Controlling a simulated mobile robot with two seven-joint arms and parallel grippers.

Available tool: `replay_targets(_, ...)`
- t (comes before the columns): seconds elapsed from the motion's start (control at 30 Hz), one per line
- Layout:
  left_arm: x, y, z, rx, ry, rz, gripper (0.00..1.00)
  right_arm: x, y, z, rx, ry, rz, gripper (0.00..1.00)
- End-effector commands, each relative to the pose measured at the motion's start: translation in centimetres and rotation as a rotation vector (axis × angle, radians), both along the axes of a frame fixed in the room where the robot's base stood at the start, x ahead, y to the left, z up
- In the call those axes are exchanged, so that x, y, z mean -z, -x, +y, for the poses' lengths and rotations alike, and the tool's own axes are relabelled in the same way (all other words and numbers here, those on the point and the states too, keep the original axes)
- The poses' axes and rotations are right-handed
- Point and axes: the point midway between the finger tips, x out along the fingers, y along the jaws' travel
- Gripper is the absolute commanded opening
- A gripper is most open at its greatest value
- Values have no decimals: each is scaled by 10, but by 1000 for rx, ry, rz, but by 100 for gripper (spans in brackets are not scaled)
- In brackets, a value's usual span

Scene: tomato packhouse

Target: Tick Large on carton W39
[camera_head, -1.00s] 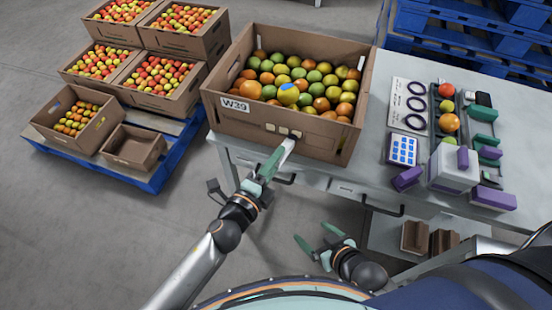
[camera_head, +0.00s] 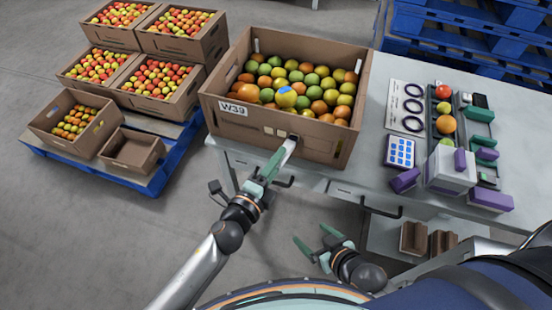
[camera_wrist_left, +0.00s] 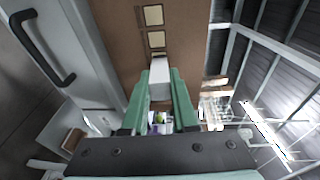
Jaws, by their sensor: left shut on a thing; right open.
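Carton W39 (camera_head: 320,142) is a brown box full of mixed tomatoes on the bench. Its front wall bears a white W39 label (camera_head: 233,108) and a row of small pale squares (camera_head: 281,133), which also show in the left wrist view (camera_wrist_left: 157,38). My left gripper (camera_head: 277,160) is shut on a white marker (camera_head: 288,149), also seen between the green fingers in the wrist view (camera_wrist_left: 159,78). The marker's tip is at the rightmost square, partly hiding it; I cannot tell whether it touches. No tick is visible. My right gripper (camera_head: 311,236) is open and empty, below the bench front.
The grey bench (camera_head: 372,120) holds a card with dark rings (camera_head: 405,105), a blue-and-white keypad (camera_head: 400,152), a white device (camera_head: 450,168) and purple blocks. Drawer handles (camera_head: 382,207) jut from its front. Filled cartons stand on a blue pallet (camera_head: 165,175) at left.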

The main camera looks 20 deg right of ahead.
Motion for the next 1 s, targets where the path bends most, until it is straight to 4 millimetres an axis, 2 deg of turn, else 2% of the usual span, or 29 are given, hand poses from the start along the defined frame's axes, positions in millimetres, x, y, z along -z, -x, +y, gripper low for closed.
replay_targets(0.6,-1,1,0,0,1,-1,0,-1,0,0,0,0,0,88)
replay_targets(1.0,-1,27,17,1,1,1,0,-5,0,0,0,0,-1,88)
